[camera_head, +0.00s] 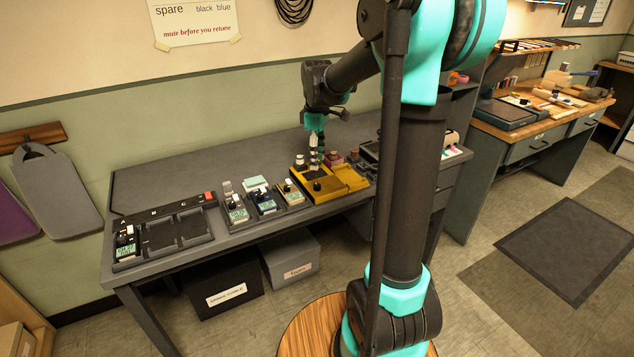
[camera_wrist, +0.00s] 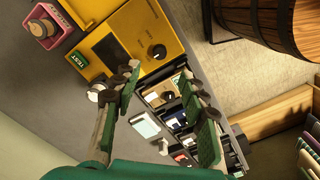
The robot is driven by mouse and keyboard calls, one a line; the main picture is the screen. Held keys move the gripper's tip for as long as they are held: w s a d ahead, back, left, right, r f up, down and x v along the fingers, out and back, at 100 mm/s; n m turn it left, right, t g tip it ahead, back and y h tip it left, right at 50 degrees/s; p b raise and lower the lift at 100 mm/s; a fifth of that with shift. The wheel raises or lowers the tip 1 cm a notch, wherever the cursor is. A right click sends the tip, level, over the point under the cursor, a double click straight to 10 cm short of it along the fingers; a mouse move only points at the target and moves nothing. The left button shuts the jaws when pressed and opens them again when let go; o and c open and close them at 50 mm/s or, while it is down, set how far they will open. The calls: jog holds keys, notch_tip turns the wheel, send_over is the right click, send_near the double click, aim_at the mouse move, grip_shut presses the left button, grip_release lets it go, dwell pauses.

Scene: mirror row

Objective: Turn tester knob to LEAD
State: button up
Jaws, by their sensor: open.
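The yellow tester (camera_head: 342,181) sits on the grey bench, and in the wrist view (camera_wrist: 142,22) it fills the upper left. A black knob (camera_wrist: 157,51) stands on its face near the lower right edge, and it shows in the head view (camera_head: 317,186) at the front left. Small lettering beside it is too small to read. In the head view my gripper (camera_head: 316,150) hangs over the tester's back left.
A black tray (camera_head: 175,233) lies further left. A pink box (camera_wrist: 42,28) is beside the tester. A wooden barrel (camera_wrist: 262,22) shows at the upper right of the wrist view.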

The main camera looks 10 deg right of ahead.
aim_at(317, 184)
notch_tip(317, 184, down, 9)
jog(key=shift+f, duration=0.1)
dwell(0.3)
grip_shut()
